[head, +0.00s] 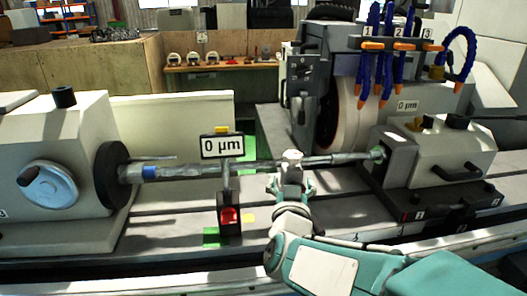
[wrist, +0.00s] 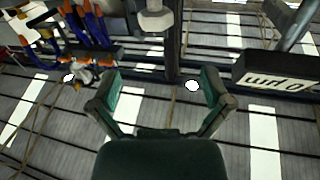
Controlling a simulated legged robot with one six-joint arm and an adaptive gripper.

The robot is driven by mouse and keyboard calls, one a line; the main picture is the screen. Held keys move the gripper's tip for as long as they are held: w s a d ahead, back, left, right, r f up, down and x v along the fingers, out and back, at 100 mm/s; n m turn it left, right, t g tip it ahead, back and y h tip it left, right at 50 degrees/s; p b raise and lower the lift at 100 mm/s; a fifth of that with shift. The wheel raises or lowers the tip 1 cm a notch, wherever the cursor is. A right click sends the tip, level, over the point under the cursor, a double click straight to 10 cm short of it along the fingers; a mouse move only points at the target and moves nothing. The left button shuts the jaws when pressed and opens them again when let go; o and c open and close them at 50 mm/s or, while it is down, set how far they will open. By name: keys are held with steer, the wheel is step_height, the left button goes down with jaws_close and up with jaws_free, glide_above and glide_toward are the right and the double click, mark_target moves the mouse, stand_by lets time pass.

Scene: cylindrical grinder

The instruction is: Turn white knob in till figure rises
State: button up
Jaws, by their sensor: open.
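The white knob (head: 292,156) shows in the head view at the middle of the long shaft, just beyond my gripper (head: 291,180). A display on a post (head: 222,146) reads 0 µm, left of the knob. It also shows upside down in the wrist view (wrist: 278,82). Whether the fingers touch the knob's mount is unclear.
The grinding wheel (head: 340,110) and blue hoses (head: 385,50) stand behind, to the right. The post's red-and-black base (head: 230,217) is left of my arm.

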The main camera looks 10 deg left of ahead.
mark_target(296, 162)
steer(key=shift+w+d+n+g+y, duration=0.8)
steer(key=shift+d+n+y, duration=1.3)
steer(key=shift+y, duration=0.9)
steer(key=x, duration=0.7)
steer(key=f+x, duration=0.1)
steer(key=x, duration=0.2)
steer(key=shift+w+a, duration=0.25)
steer(key=c, duration=1.2)
